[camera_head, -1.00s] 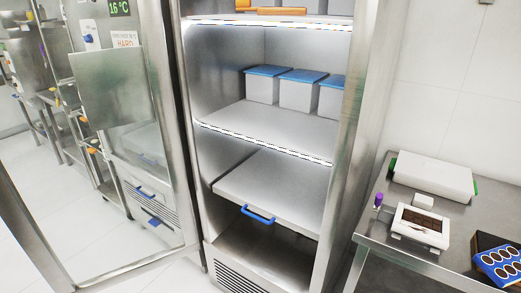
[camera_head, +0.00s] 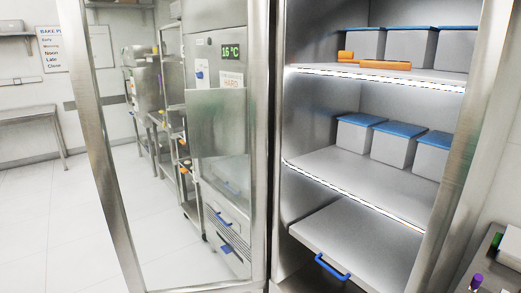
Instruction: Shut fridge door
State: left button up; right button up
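The fridge (camera_head: 365,150) stands in the middle and right of the head view, with its inside exposed. Its glass door (camera_head: 105,160) is swung wide open to the left, with a metal frame around a see-through pane. The room behind shows in or through the pane. A panel reading 16 °C (camera_head: 232,51) also shows within the pane area. Neither of my grippers is in view, so whether they are open or shut is hidden.
Inside the fridge are blue-lidded bins (camera_head: 393,143), orange items (camera_head: 385,65) and a lower drawer with a blue handle (camera_head: 332,268). A metal table (camera_head: 490,262) stands at the lower right. Open tiled floor (camera_head: 50,225) lies at the left.

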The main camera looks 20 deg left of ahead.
aim_at(218, 119)
jog(key=i+j+u, duration=0.2)
jog(key=j+u, duration=0.25)
jog(key=j, duration=0.2)
jog(key=i+j+u, duration=0.3)
jog(key=j+u, duration=0.2)
jog(key=i+j+u, duration=0.95)
jog(key=i+z, duration=0.35)
jog(key=i+j+z, duration=0.2)
jog(key=i+z, duration=0.15)
jog(key=i, duration=0.15)
jog(key=i+j+z, duration=0.3)
jog(key=i+z, duration=0.2)
jog(key=z, duration=0.25)
jog(key=i+j+z, duration=0.15)
jog(key=z, duration=0.35)
jog(key=i+j+z, duration=0.15)
jog(key=z, duration=0.3)
jog(key=i+j+z, duration=0.1)
jog(key=j+z, duration=0.15)
jog(key=z, duration=0.2)
jog(key=i+j+z, duration=0.15)
jog(key=z, duration=0.25)
jog(key=j+z, duration=0.4)
jog(key=i+j+z, duration=0.1)
jog(key=z, duration=0.3)
jog(key=j+z, duration=0.4)
jog(key=k+j+z, duration=0.15)
